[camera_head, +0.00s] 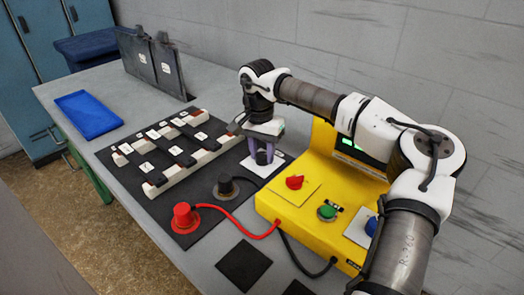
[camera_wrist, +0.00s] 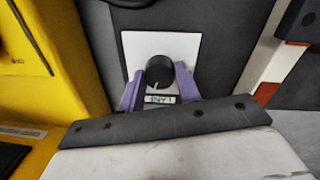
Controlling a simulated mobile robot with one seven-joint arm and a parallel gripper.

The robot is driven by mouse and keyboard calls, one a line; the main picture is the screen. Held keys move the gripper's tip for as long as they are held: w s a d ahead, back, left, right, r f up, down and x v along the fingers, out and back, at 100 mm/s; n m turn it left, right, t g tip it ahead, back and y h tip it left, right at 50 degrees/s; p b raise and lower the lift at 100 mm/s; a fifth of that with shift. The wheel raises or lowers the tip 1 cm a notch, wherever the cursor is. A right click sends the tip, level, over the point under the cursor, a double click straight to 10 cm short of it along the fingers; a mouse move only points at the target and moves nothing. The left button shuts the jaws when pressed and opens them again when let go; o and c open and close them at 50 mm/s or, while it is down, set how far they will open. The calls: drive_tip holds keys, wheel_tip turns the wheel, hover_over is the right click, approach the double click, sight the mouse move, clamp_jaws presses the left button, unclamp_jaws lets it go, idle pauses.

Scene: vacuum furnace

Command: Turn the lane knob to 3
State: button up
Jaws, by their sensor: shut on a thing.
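The lane knob (camera_wrist: 160,70) is a round black knob on a white square plate (camera_wrist: 188,44). In the wrist view a small label (camera_wrist: 160,99) lies below it, upside down, its text hard to read. A short pale mark shows on the knob's lower side. My gripper (camera_wrist: 161,76) has its two purple fingers on either side of the knob and is shut on it. In the head view my gripper (camera_head: 263,152) points down over the white plate (camera_head: 277,164), beside the yellow box, and the knob is mostly hidden between the fingers.
The yellow box (camera_head: 290,214) with red (camera_head: 294,182), green (camera_head: 327,212) and blue knobs stands right of my gripper. A black board (camera_head: 160,205) with white blocks is at left. A blue tray (camera_head: 88,115) lies farther left.

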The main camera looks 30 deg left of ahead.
sight(260, 154)
idle(0.3)
drive_tip(key=o, duration=1)
drive_tip(key=shift+c, duration=0.2)
wheel_tip(260, 154, up, 14)
drive_tip(key=shift+a+b, duration=0.4)
drive_tip(key=shift+f, duration=0.1)
